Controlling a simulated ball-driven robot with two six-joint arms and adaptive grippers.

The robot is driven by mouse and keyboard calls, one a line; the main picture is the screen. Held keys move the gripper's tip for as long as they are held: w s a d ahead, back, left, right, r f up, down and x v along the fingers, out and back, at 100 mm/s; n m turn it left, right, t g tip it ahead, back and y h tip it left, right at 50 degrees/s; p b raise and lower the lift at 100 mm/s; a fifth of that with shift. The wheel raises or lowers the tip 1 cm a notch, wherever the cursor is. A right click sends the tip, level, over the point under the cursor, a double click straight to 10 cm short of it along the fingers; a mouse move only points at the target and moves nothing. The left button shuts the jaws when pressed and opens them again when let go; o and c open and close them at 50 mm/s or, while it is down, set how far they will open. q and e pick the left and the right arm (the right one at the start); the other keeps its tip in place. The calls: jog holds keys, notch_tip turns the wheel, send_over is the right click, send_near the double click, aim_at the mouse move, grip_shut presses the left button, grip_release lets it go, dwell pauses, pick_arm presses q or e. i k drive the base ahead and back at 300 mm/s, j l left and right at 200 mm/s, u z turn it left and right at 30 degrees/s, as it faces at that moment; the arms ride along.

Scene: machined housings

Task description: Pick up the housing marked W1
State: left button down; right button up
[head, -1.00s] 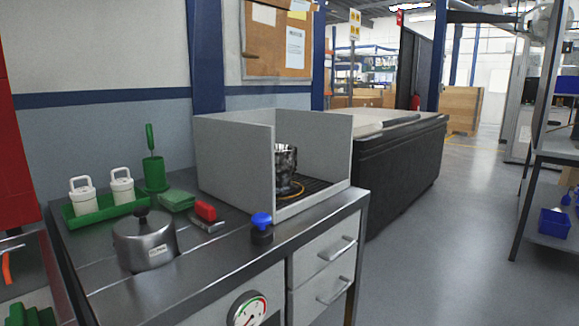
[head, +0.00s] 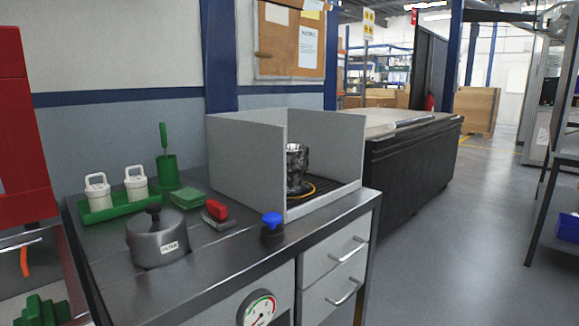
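A shiny dark metal housing (head: 297,168) stands upright inside an open-topped grey box with tall side walls (head: 245,148), on a dark slatted floor. The near wall hides part of its left side. I cannot read any W1 mark on it. Neither of my grippers shows in the head view.
The metal bench (head: 225,255) also bears a lidded grey pot (head: 160,242) with a white label, a green tray (head: 115,207) with two white canisters, a green cup (head: 167,172), a red-topped block (head: 216,212) and a blue-capped item (head: 272,227). Open floor (head: 450,260) lies to the right.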

aim_at(298, 154)
jog(key=i+l+u, duration=0.1)
jog(key=u, duration=1)
jog(key=l+u, duration=0.4)
jog(key=l, duration=0.2)
jog(key=l+u, duration=0.4)
jog(key=l, duration=0.2)
jog(key=k+l+u, duration=0.1)
jog(key=l+u, duration=0.3)
jog(key=l, duration=0.2)
